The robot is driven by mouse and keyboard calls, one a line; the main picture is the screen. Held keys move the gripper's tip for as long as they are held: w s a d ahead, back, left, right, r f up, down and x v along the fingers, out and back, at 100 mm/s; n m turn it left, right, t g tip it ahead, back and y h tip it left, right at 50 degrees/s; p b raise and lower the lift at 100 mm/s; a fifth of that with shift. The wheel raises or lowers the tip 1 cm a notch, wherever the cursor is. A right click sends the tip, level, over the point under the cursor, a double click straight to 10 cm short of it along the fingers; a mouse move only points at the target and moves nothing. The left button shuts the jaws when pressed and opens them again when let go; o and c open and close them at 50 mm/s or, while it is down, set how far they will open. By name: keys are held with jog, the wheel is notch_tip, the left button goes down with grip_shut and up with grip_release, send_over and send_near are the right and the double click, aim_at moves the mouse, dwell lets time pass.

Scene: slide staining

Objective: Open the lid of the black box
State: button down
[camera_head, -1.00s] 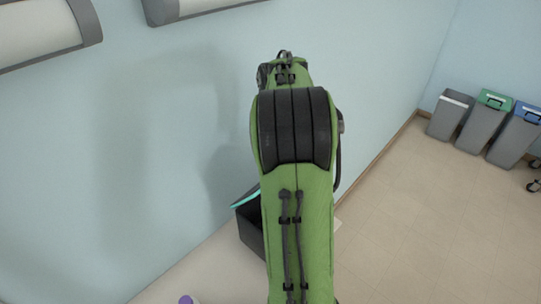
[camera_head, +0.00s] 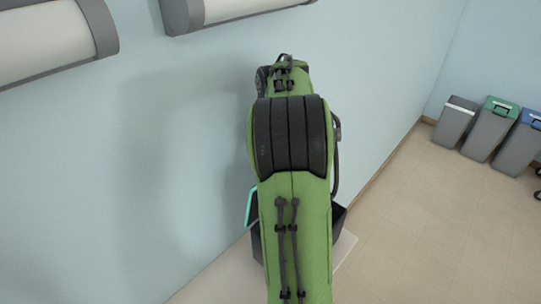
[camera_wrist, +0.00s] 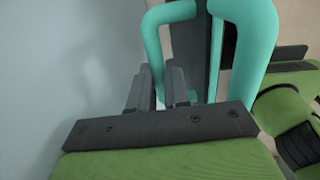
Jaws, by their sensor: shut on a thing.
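The black box (camera_head: 341,216) stands low by the wall in the head view, mostly hidden behind my green arm. Its teal-edged lid (camera_head: 250,206) shows at the left of the arm, raised and steeply tilted. In the wrist view the lid's teal rim (camera_wrist: 246,45) loops close in front of my gripper (camera_wrist: 159,78), with a dark panel behind it. My grey fingers are close together, with a bit of teal between them, shut on the lid's rim. The exact contact is partly hidden. My gripper is hidden in the head view.
A pale blue wall (camera_head: 150,180) is close on the left, with grey-framed white units (camera_head: 45,45) high on it. The box stands on a pale surface (camera_head: 220,275). Several grey bins (camera_head: 455,122) stand at the far right. The tiled floor (camera_head: 430,220) between is clear.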

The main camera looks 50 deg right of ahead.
jog(key=shift+s+a+f, duration=0.1)
jog(key=shift+f, duration=0.2)
jog(key=c, duration=1.1)
grip_release()
jog(key=shift+r, duration=0.15)
jog(key=r+p, duration=0.1)
jog(key=r, duration=0.2)
jog(key=r+p, duration=0.1)
jog(key=r, duration=0.3)
jog(key=shift+s+r+p, duration=0.2)
jog(key=shift+r+p, duration=0.1)
jog(key=shift+w, duration=0.1)
jog(key=shift+f, duration=0.1)
